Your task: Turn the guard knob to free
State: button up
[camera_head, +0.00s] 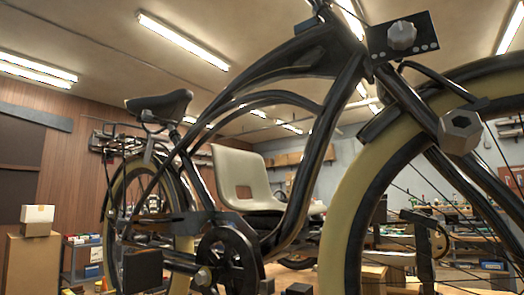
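A black panel (428,45) with a light grey round knob (402,36) and a row of small pale dots sits high at the right, by the trike's handlebar area. It is the clearest knob here, but I cannot tell whether it is the guard knob, and its setting cannot be read. A grey hexagonal piece (460,132) with a dark recess is on the front fork. A small light round end (202,276) shows beside the dark chainring (230,262) low down. My gripper is not in view, and nothing is seen touching the knob.
The black trike frame (320,140) fills the middle, with a cream-tyred front wheel (352,215) at the right. A dark saddle (158,104) and a cream seat (240,175) stand behind.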

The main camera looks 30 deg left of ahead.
aim_at(120, 224)
jog(key=u, duration=1.7)
